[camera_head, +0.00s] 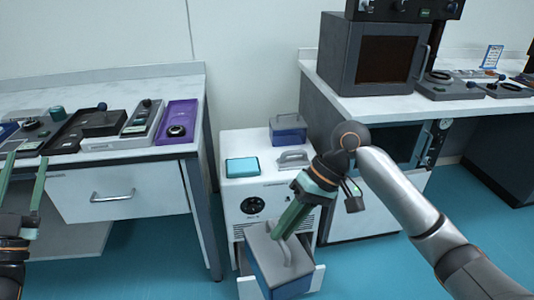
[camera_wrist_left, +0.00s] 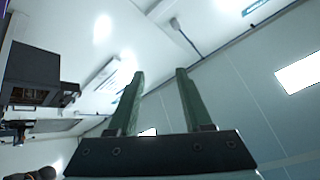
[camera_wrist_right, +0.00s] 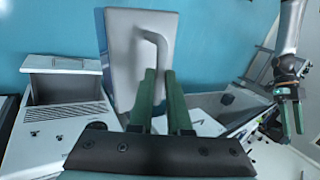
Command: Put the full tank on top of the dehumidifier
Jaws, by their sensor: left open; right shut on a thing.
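The white dehumidifier (camera_head: 275,193) stands on the floor between the two tables, its drawer (camera_head: 318,281) pulled out low at the front. A tank (camera_head: 262,256) with a grey lid and blue body is at the open drawer. Whether it rests in the drawer or hangs just above it, I cannot tell. My right gripper (camera_head: 281,233) is shut on the handle of this tank; the grey lid also shows in the right wrist view (camera_wrist_right: 124,58). A second blue tank (camera_head: 288,134) with a grey lid stands behind, at the dehumidifier's top. My left gripper (camera_head: 26,158) is open and empty, pointing up at far left.
A teal block (camera_head: 242,167) and a grey handle (camera_head: 294,157) are on the dehumidifier's top. The left table (camera_head: 150,70) carries instruments, including a purple one (camera_head: 178,122). A dark oven-like box (camera_head: 378,60) stands on the right table. Teal floor is clear around the drawer.

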